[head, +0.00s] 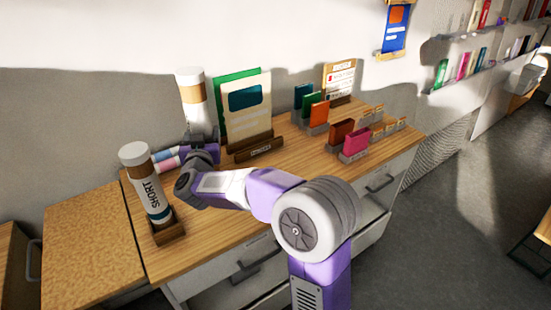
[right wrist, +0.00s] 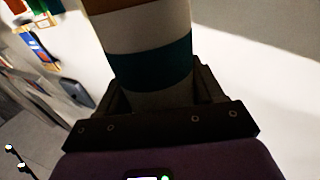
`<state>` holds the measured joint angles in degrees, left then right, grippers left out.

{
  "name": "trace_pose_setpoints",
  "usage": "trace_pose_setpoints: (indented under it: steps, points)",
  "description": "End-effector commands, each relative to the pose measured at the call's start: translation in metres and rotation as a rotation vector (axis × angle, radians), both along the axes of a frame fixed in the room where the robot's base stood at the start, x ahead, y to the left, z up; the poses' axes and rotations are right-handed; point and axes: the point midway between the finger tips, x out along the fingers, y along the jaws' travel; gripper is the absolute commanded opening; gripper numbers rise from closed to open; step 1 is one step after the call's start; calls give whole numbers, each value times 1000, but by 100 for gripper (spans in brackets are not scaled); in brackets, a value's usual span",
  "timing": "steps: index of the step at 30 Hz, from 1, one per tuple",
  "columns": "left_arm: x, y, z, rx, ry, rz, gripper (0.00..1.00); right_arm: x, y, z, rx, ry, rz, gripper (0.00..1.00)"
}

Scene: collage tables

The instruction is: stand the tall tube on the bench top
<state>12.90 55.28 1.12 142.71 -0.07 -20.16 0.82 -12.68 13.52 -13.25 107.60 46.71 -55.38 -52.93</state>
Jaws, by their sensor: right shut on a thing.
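The tall tube (head: 193,98) has a white cap and a brown band and stands about upright behind my right wrist in the head view. My right gripper (head: 202,138) is shut on its lower part. In the right wrist view the tube (right wrist: 150,60) shows a brown, a white and a teal band between the dark fingers (right wrist: 160,100). The tube's bottom end is hidden, so I cannot tell whether it touches the bench top (head: 215,222). My left gripper is not in view.
A tube marked SHORT (head: 150,190) leans in a wooden holder (head: 168,234) at the bench's left. Pink and blue rolls (head: 167,162) lie behind it. Upright cards (head: 248,108) in a stand are right of the tall tube. Several small coloured cards (head: 341,130) stand further right. The front middle is clear.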

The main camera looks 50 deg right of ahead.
Motion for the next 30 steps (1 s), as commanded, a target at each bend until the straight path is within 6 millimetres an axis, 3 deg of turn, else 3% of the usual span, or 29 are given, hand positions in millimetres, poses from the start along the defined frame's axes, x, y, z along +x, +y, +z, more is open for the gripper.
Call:
trace_pose_setpoints:
  steps: [5,24,30]
  points:
    - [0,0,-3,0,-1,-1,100,0,0,-6,-1,-1,0,32]
    - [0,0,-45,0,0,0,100,0,0,-99,-2,1,-1,32]
    - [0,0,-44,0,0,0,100,0,0,-100,0,-1,0,32]
